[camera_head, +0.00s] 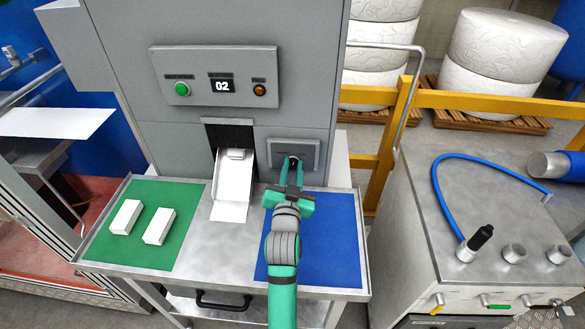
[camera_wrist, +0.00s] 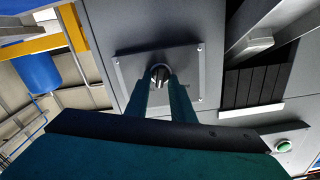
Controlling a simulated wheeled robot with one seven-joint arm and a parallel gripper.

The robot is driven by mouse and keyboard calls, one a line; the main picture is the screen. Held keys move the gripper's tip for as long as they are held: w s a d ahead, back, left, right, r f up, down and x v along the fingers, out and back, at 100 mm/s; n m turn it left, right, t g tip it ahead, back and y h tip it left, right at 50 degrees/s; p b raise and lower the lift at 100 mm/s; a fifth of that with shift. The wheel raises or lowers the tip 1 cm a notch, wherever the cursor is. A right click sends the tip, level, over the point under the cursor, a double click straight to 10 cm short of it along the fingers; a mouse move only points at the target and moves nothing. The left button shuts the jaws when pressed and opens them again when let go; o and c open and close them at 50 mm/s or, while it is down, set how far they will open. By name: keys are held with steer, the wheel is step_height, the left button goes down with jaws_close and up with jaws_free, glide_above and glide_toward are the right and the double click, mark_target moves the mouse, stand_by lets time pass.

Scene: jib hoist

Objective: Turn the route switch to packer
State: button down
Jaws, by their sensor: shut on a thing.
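The route switch is a small dark rotary knob (camera_wrist: 160,72) on a square grey plate (camera_head: 280,152) on the front of the grey cabinet. The plate also shows in the wrist view (camera_wrist: 127,64). My gripper (camera_head: 294,161) reaches up to the plate in the head view and covers most of the knob there. In the wrist view the two fingers (camera_wrist: 163,90) stand on both sides of the knob and are shut on it. A light pointer line shows on the knob. The labels around it are too small or hidden to read.
A panel (camera_head: 215,75) with a green button, a display reading 02 and an orange button is above. A white chute (camera_head: 233,185) lies left of my gripper. The table has a green mat (camera_head: 110,245) with two white boxes and a blue mat (camera_head: 335,235).

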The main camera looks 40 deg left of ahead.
steer(key=n, duration=0.6)
steer(key=shift+s+a+f+n, duration=0.1)
steer(key=shift+a+f+n, duration=0.05)
steer(key=shift+n, duration=0.15)
steer(key=n, duration=0.5)
steer(key=shift+s+a+f+n, duration=0.1)
steer(key=shift+n, duration=0.3)
steer(key=c, duration=1.6)
jaws_free()
steer(key=shift+o, duration=0.2)
steer(key=v, duration=1.1)
